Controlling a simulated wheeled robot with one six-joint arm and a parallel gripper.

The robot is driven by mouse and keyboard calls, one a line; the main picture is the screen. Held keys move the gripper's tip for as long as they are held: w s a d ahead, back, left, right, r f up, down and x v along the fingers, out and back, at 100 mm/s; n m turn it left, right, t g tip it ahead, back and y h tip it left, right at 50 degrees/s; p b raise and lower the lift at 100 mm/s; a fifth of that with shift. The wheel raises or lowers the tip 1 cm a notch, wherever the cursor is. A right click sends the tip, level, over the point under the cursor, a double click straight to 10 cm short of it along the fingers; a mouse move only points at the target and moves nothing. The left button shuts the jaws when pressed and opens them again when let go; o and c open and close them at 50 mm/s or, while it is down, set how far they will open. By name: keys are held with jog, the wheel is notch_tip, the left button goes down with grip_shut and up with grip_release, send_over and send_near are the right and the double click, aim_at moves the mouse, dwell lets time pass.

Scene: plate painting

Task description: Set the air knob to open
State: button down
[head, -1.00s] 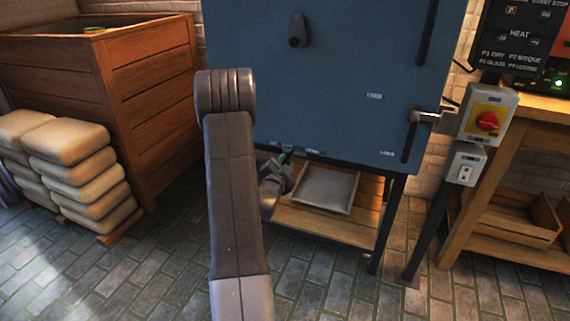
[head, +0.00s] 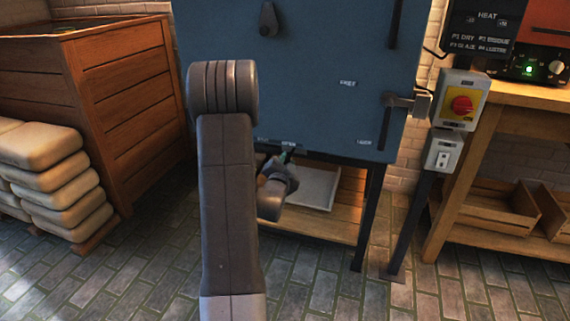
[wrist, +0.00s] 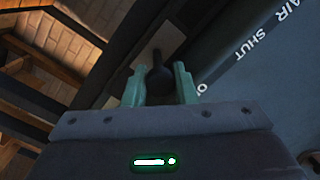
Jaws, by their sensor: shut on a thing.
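The air knob (wrist: 160,74) is a small dark knob at the lower edge of the blue kiln (head: 310,95). In the wrist view it sits between the two green fingers of my gripper (wrist: 158,84), which are shut on it. The panel beside it (wrist: 252,75) carries the words AIR and SHUT, and a further word starting with O that is mostly hidden by my gripper. In the head view my gripper (head: 285,157) is under the kiln's front bottom edge, and the knob is too small and hidden to make out.
A pale tray (head: 318,188) lies on the wooden shelf (head: 325,225) below the kiln. A switch box with a red knob (head: 462,105) stands right of the kiln. Stacked sacks (head: 45,170) and a wooden bin (head: 130,110) are at left. The floor in front is clear.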

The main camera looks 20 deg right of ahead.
jog(key=c, duration=1.2)
grip_release()
jog(key=shift+s+d, duration=0.2)
jog(key=shift+d, duration=0.1)
jog(key=shift+a, duration=0.1)
jog(key=shift+s+a, duration=0.1)
jog(key=shift+s, duration=0.1)
jog(key=p+v, duration=0.1)
jog(key=v, duration=1.2)
jog(key=shift+s+a, duration=0.1)
